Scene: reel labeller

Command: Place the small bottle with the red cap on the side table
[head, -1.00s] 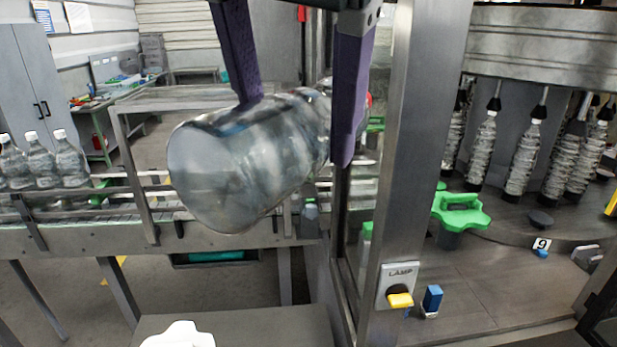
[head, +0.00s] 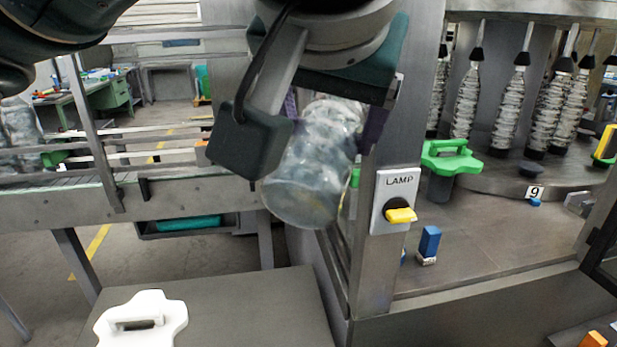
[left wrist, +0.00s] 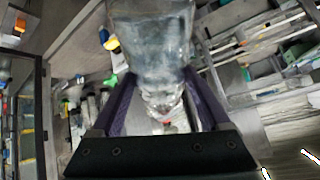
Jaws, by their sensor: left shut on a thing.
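A clear bottle (head: 312,170) hangs tilted in the head view, its base toward the lower left and its upper part toward the gripper. My left gripper (head: 330,120) is shut on it, with the purple fingers on either side. In the left wrist view the bottle (left wrist: 155,45) lies between the fingers (left wrist: 160,80), and a small red spot shows at its neck end, near the palm. The cap is hidden in the head view. The grey side table (head: 255,310) is at the bottom left, below the bottle and apart from it. My right gripper is not in view.
A white lobed handle piece (head: 142,322) occupies the table's left part; its right part is bare. A metal post with a LAMP switch (head: 395,203) stands just right of the bottle. A conveyor (head: 170,200) runs behind. A green knob (head: 450,157) stands inside the machine.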

